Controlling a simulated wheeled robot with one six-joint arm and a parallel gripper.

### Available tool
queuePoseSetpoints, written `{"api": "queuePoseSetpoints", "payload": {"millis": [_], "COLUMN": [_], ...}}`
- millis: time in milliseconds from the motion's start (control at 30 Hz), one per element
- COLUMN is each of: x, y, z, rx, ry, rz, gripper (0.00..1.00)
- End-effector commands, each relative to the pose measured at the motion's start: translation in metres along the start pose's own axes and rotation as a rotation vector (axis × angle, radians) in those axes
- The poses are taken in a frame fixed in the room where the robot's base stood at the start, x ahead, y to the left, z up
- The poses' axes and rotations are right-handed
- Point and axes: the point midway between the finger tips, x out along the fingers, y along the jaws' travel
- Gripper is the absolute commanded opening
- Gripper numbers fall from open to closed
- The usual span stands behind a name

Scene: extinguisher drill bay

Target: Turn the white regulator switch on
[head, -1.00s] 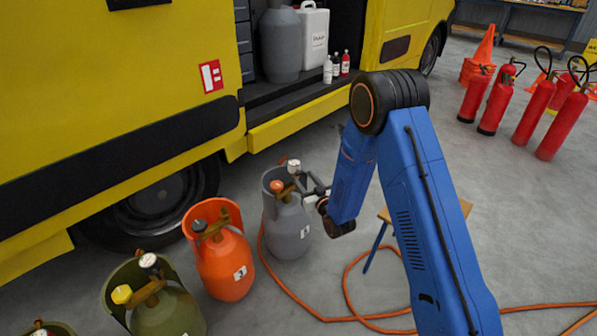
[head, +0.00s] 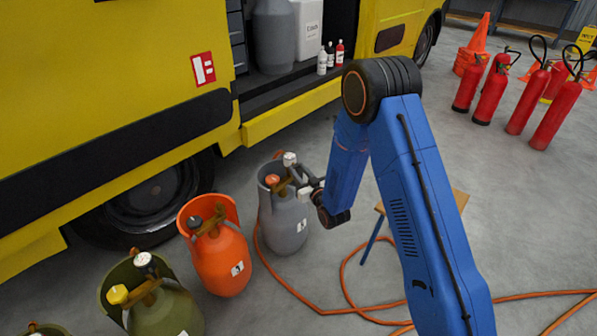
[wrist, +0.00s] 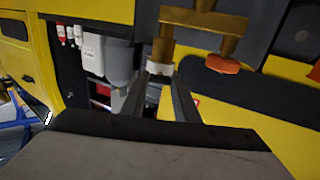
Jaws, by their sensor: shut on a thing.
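The grey gas cylinder (head: 284,222) stands upright on the floor. It carries a brass valve with an orange knob (head: 272,180) and the white regulator switch (head: 290,159) at the top. My gripper (head: 297,178) reaches in from the right at the cylinder's top. In the wrist view, which is upside down, the white switch (wrist: 156,69) sits between my fingertips (wrist: 160,75), and they are shut on it. The brass valve (wrist: 203,20) and orange knob (wrist: 222,65) show beside it. The switch's exact setting is too small to read.
An orange cylinder (head: 222,262) and an olive cylinder (head: 165,310) stand to the left. A yellow van (head: 100,60) is close behind. An orange hose (head: 345,275) and a small stool (head: 460,199) lie near my arm. Red extinguishers (head: 553,115) stand far right.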

Motion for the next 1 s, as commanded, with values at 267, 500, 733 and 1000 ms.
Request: {"api": "queuePoseSetpoints", "payload": {"millis": [267, 500, 733, 1000], "x": [0.0002, 0.0002, 0.0002, 0.0002], "y": [0.0002, 0.0003, 0.0002, 0.0002], "z": [0.0, 0.0, 0.0001, 0.0001], "rx": [-0.119, -0.322, -0.542, -0.798], "ry": [0.0, 0.0, 0.0, 0.0], "rz": [0.001, 0.001, 0.001, 0.001], "gripper": [0.05, 0.05, 0.05, 0.05]}}
